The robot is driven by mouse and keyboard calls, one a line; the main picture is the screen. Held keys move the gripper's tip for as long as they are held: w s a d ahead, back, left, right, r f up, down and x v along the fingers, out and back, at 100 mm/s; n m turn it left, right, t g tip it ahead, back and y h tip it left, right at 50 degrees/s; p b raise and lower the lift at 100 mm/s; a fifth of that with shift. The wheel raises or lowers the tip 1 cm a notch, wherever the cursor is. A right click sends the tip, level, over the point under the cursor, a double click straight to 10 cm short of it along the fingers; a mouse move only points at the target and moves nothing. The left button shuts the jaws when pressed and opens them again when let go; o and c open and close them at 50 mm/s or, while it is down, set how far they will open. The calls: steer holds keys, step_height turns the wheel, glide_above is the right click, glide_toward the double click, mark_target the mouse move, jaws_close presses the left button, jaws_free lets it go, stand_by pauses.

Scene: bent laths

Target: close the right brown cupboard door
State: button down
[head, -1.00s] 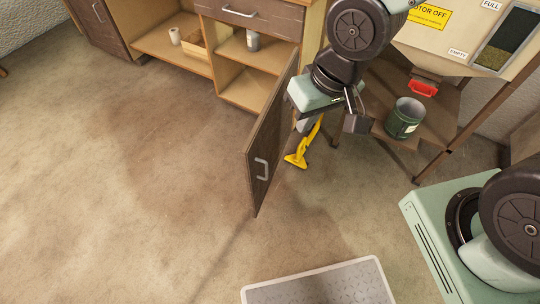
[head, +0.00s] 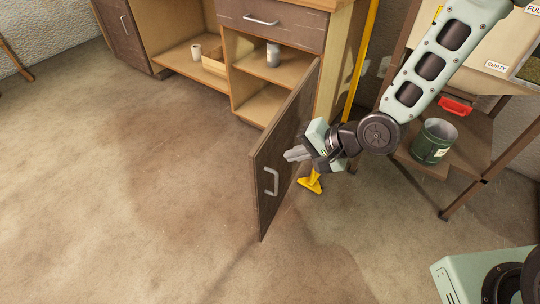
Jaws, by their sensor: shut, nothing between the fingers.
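The right brown cupboard door (head: 279,168) stands wide open, swung out toward me from the cupboard (head: 336,75). I cannot tell whether the fingertips touch the door. The cupboard's open bay shows a shelf (head: 262,68) with a grey can (head: 273,54) on it.
The floor (head: 150,190) left of the door is clear.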

mark_target(258, 155)
steer(key=shift+w+a+f+b, duration=0.2)
steer(key=shift+w+a+f, duration=0.25)
steer(key=shift+a, duration=0.55)
steer(key=shift+w+a+f+b, duration=0.15)
steer(key=shift+w+a+f, duration=0.35)
steer(key=shift+a, duration=0.5)
steer(key=shift+w+a+f+b, duration=0.25)
steer(key=shift+w+a, duration=0.35)
steer(key=shift+a, duration=0.4)
